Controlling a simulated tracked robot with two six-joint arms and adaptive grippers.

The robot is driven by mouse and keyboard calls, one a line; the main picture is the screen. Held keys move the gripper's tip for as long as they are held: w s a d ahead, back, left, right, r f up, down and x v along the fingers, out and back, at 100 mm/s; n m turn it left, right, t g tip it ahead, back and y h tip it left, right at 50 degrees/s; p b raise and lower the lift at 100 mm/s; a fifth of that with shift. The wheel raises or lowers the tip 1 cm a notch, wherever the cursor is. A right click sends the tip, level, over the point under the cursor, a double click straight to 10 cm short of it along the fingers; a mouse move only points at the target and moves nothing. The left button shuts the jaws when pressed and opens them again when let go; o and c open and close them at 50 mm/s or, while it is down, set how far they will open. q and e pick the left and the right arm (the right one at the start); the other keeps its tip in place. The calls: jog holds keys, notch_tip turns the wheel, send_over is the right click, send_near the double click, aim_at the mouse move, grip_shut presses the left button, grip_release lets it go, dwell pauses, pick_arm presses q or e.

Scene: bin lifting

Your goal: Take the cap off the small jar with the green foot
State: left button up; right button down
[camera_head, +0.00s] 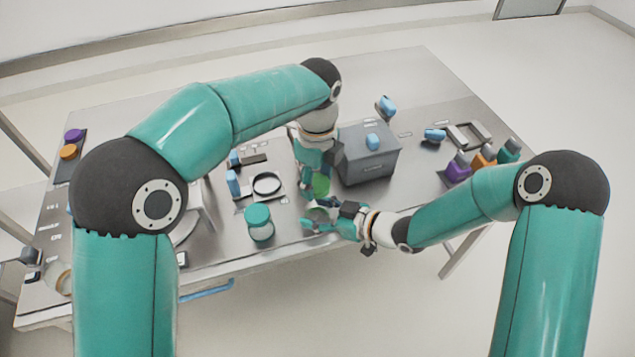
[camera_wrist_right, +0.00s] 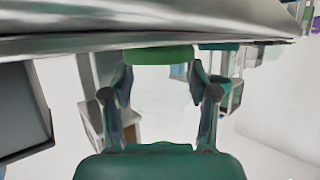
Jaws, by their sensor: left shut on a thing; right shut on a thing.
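The small jar (camera_head: 318,214) is pale and clear in the head view, and my right gripper (camera_head: 322,223) is shut around it from the right. The right wrist view shows the clear jar body (camera_wrist_right: 160,92) between the fingers, with its green foot (camera_wrist_right: 160,54) at the table side. My left gripper (camera_head: 319,174) comes from above and is shut on a light green cap (camera_head: 320,186). The cap is just above and behind the jar's rim in the head view; I cannot tell the exact gap. The fingers partly hide the jar.
A jar with a teal cap (camera_head: 258,221) stands left of my grippers. A grey bin (camera_head: 368,165) stands close behind them on the right. Purple, orange and green-capped things (camera_head: 484,160) stand at the table's right.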

jog(key=shift+c, duration=1.2)
grip_release()
jog(key=shift+d, duration=0.1)
